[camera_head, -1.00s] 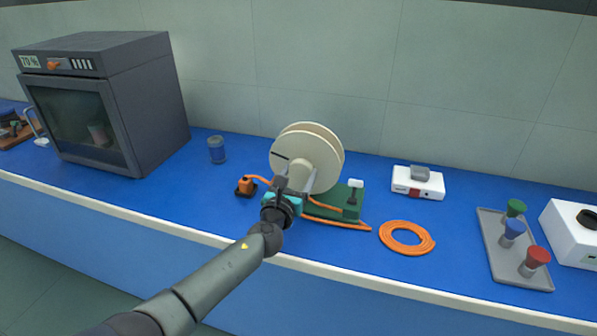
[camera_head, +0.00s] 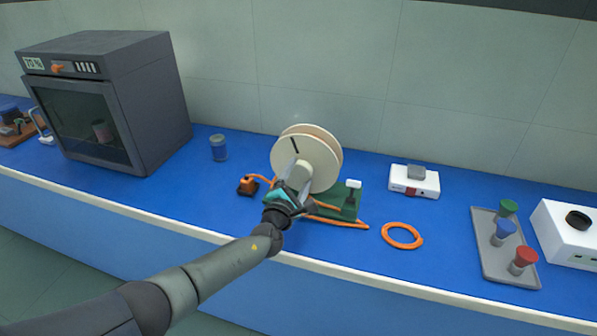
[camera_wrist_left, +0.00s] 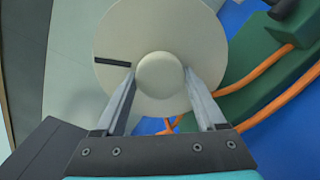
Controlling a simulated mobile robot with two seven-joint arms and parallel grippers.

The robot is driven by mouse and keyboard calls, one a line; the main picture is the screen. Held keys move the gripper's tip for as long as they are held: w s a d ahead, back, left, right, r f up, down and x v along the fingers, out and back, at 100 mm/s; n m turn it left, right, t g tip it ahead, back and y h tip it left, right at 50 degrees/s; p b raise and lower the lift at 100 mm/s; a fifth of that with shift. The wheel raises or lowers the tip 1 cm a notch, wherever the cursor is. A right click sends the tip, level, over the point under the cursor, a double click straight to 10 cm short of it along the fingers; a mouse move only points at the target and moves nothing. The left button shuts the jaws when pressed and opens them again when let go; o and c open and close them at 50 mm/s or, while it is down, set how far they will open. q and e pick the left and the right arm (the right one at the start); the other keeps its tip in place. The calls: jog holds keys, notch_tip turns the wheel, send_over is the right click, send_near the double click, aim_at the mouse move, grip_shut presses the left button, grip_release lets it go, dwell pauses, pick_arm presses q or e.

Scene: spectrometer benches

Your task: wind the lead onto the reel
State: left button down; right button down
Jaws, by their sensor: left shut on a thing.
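The cream reel (camera_head: 312,160) stands on a green base (camera_head: 338,203) in the middle of the bench. My left gripper (camera_head: 298,178) is at the front face of the reel. In the left wrist view its two fingers are on either side of the round hub knob (camera_wrist_left: 161,75), closed on it. A dark slot shows on the reel's face (camera_wrist_left: 200,28). Part of the lead near the reel is hidden by my gripper. My right gripper is not in view.
An orange plug piece (camera_head: 248,185) sits left of the reel.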

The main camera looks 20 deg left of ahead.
pick_arm(q)
jog(key=shift+m+p, duration=0.75)
jog(key=shift+m, duration=1.25)
grip_release()
jog(key=shift+s+p, duration=0.4)
jog(key=shift+s, duration=0.1)
jog(key=s+p, duration=0.4)
jog(key=s, duration=1)
jog(key=shift+a, duration=0.3)
jog(key=shift+s, duration=0.1)
